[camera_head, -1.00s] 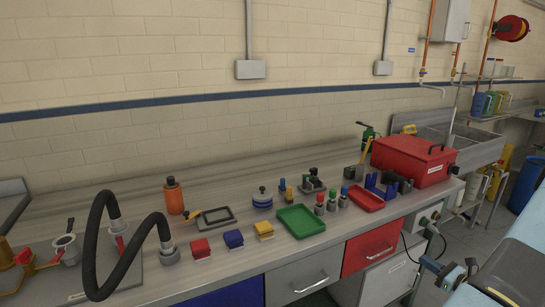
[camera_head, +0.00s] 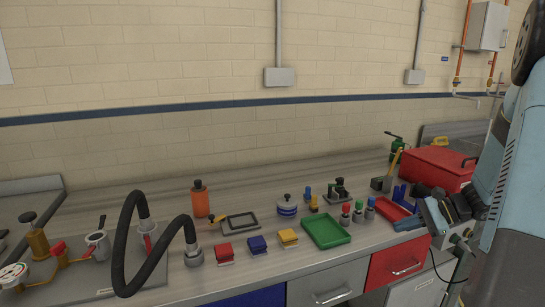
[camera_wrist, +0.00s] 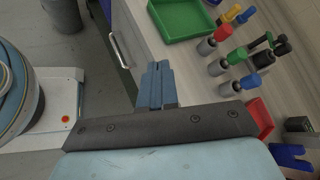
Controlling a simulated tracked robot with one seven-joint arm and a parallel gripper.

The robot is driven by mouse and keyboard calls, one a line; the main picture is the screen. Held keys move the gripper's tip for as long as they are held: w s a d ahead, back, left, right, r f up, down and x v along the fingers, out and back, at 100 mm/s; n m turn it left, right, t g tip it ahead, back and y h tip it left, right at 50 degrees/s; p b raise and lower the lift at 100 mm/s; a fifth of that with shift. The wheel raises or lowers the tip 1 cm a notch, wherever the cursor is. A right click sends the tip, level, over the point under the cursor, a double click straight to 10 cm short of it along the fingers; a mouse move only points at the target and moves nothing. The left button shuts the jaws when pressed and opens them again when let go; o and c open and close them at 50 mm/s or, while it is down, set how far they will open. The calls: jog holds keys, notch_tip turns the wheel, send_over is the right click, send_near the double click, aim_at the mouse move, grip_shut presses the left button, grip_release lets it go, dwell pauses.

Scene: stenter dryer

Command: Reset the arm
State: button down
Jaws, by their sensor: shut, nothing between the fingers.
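My gripper (camera_head: 398,224) is at the right of the head view, at the front edge of the bench by the red tray (camera_head: 391,211). In the wrist view my gripper (camera_wrist: 159,70) has its blue-grey fingers together with nothing between them. They appear over the bench's front edge, below the green tray (camera_wrist: 182,18). My light-blue arm rises along the right edge of the head view and covers part of the bench end.
The green tray also shows in the head view (camera_head: 326,232), with several colour-topped cylinders (camera_head: 346,213) beside it. A red toolbox (camera_head: 437,168) stands behind my gripper. A black hose (camera_head: 125,245) arches at left. Red, blue and yellow blocks (camera_head: 257,244) lie along the front.

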jog(key=s+a+r+n+t+h, duration=0.1)
jog(key=s+a+r+n+h, duration=0.4)
jog(key=s+a+r+n, duration=0.2)
jog(key=s+a+r+n+h, duration=0.6)
jog(key=s+r+n, duration=0.2)
jog(key=s+r, duration=0.3)
jog(key=shift+s+a+r+t, duration=0.3)
jog(key=shift+s+a+t, duration=0.1)
jog(key=shift+s, duration=1.1)
